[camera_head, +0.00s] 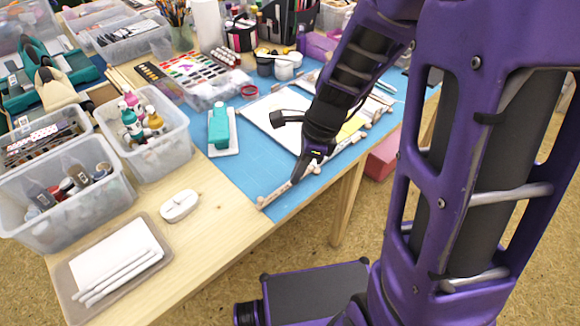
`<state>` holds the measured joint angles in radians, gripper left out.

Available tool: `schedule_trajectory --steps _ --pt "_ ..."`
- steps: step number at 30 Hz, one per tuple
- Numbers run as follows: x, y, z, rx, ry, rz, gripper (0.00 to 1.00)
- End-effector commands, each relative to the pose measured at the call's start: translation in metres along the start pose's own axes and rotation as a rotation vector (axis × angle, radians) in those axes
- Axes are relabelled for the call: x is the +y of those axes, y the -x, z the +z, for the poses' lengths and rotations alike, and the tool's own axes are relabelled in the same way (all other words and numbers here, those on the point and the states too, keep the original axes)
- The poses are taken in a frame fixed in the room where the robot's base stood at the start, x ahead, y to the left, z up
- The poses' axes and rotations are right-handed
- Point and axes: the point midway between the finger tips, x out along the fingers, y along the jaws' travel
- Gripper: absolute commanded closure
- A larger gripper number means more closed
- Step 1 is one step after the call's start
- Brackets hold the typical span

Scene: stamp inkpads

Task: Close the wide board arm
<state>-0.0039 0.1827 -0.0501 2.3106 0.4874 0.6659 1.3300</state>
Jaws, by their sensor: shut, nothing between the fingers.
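A white board (272,118) lies on the blue mat (245,165), partly hidden by my arm. A long, narrow pale bar, seemingly the wide board arm (274,195), lies near the mat's front edge, apart from the board's visible left part. It runs from the lower left up towards the right, and its middle is behind my gripper. My gripper (299,177) is shut and empty, pointing down at this bar. I cannot tell whether the fingertips touch it. The bar's joint to the board is not clear.
A teal item (219,125) sits on a small white tray left of the board. Clear bins (160,150) with bottles stand further left. A white oval object (180,205) and a tray of white sticks (112,265) lie at the front left. The mat's front left is clear.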

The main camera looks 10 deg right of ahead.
Motion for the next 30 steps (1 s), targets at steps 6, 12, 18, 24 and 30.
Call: schedule_trajectory --steps 6,12,18,24,30 --pt "0.001 -0.054 -0.002 0.001 0.001 0.005 1.0" --pt "0.0 -0.078 0.015 0.0 0.008 0.001 1.0" --pt "-0.001 -0.087 0.032 0.001 0.004 -0.002 1.0" --pt "-0.001 -0.089 0.035 0.0 0.002 -0.002 1.0" --pt "-0.001 -0.088 0.035 0.0 0.002 -0.002 1.0"
